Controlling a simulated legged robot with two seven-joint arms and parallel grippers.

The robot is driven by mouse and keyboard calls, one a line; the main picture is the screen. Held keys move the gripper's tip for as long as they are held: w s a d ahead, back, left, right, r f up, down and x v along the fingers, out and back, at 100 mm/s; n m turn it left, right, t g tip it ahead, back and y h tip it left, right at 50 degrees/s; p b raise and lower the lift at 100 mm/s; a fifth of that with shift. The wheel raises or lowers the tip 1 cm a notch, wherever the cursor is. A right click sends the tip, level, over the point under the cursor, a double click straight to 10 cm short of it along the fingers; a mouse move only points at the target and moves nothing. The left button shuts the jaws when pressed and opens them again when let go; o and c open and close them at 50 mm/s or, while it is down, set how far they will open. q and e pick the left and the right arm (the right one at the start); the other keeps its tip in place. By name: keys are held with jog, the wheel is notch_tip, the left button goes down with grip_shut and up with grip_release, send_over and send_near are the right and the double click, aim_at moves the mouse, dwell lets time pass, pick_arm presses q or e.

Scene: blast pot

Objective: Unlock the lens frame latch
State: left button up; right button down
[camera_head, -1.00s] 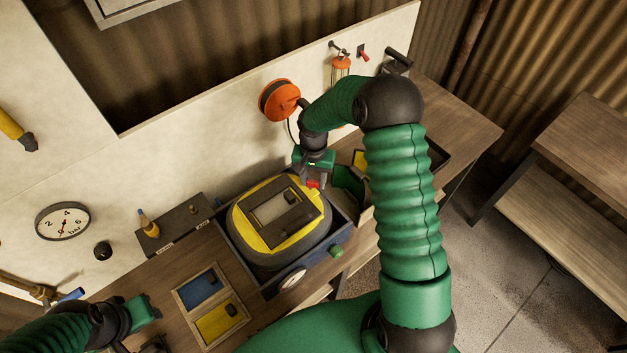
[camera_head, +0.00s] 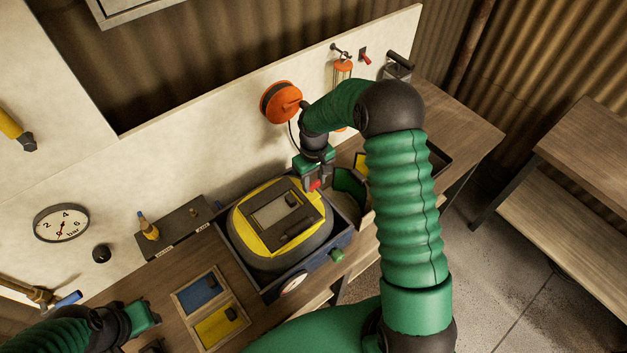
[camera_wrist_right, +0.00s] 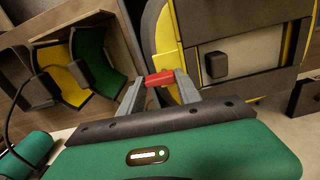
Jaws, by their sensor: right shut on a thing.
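A yellow and dark grey hood (camera_head: 240,222) sits in a dark box on the bench. Its dark lens frame (camera_head: 304,218) surrounds a pale window, with a small black block on it. A small red latch (camera_wrist_right: 160,78) lies at the frame's edge in the right wrist view. My right gripper (camera_head: 315,184) is shut on the red latch, with its grey fingers on either side of it. Whether the latch has turned is hard to tell. My left gripper (camera_head: 148,318) is at the lower left, away from the hood; its fingers are unclear.
Curved green (camera_wrist_right: 96,62) and yellow (camera_wrist_right: 62,74) plates stand beside the hood. A wooden tray (camera_head: 208,302) with blue and yellow panels lies at the front left. An orange reel (camera_head: 281,102) hangs on the wall behind.

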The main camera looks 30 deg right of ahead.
jog(key=shift+w+d+r+n, duration=0.1)
jog(key=shift+w+r+n, duration=0.1)
jog(key=shift+n, duration=0.2)
jog(key=c, duration=1.1)
grip_release()
jog(key=shift+c, duration=0.2)
jog(key=shift+o, duration=1.1)
jog(key=shift+s, duration=0.1)
jog(key=shift+o, duration=0.4)
jog(key=shift+s, duration=0.15)
jog(key=shift+f, duration=0.1)
